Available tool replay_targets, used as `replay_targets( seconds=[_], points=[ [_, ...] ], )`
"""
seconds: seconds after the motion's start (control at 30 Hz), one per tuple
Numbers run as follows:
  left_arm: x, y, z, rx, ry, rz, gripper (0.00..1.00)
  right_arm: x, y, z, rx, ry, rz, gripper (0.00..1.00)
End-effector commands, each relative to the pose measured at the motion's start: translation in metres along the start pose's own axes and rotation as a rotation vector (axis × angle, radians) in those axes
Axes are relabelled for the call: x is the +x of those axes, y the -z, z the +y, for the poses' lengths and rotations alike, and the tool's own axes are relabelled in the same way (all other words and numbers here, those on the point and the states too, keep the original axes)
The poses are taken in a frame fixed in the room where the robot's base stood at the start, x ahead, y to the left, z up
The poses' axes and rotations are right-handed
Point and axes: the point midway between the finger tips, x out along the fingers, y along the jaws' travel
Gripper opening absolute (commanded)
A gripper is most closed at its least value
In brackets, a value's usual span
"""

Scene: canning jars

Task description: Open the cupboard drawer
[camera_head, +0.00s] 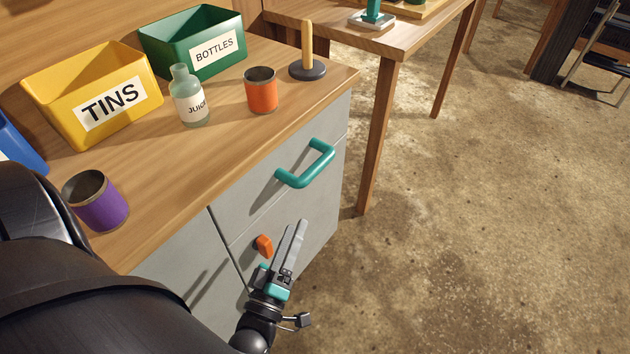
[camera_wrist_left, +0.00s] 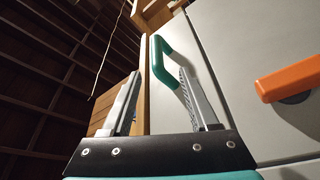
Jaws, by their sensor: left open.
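The cupboard drawer (camera_head: 260,190) is a grey front at the top of the cupboard, under the wooden top. It looks shut. Its green bar handle (camera_head: 318,170) stands out from the front. In the left wrist view the handle (camera_wrist_left: 159,58) lies ahead, beyond and between my fingertips. My left gripper (camera_head: 298,226) is open and empty, below the handle in the head view and apart from it. Its two fingers show in the left wrist view (camera_wrist_left: 158,74). My right gripper is in neither view.
An orange handle (camera_head: 264,245) on the lower front is close beside my left gripper; it also shows in the wrist view (camera_wrist_left: 290,80). On top stand a purple tin (camera_head: 98,207), bottle (camera_head: 190,102), orange tin (camera_head: 261,93) and bins. Floor (camera_head: 480,220) to the right is clear.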

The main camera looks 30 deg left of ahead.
Motion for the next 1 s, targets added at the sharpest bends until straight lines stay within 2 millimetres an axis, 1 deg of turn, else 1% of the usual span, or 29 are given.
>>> replay_targets(
  seconds=[0.13,0.27,0.57,0.7,1.0],
  points=[
    [0.005,0.006,0.003,-0.021,-0.026,0.03,0.61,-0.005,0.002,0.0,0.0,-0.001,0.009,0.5],
    [0.02,0.007,0.004,-0.022,-0.029,0.032,0.61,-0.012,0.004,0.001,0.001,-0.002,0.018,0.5],
    [0.081,0.008,0.005,-0.021,-0.028,0.032,0.61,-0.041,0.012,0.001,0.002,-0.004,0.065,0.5],
    [0.103,0.008,0.005,-0.02,-0.028,0.03,0.61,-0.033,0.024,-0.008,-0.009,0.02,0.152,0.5],
    [0.132,0.009,0.006,-0.019,-0.025,0.028,0.61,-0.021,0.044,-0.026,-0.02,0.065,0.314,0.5]
  ],
)
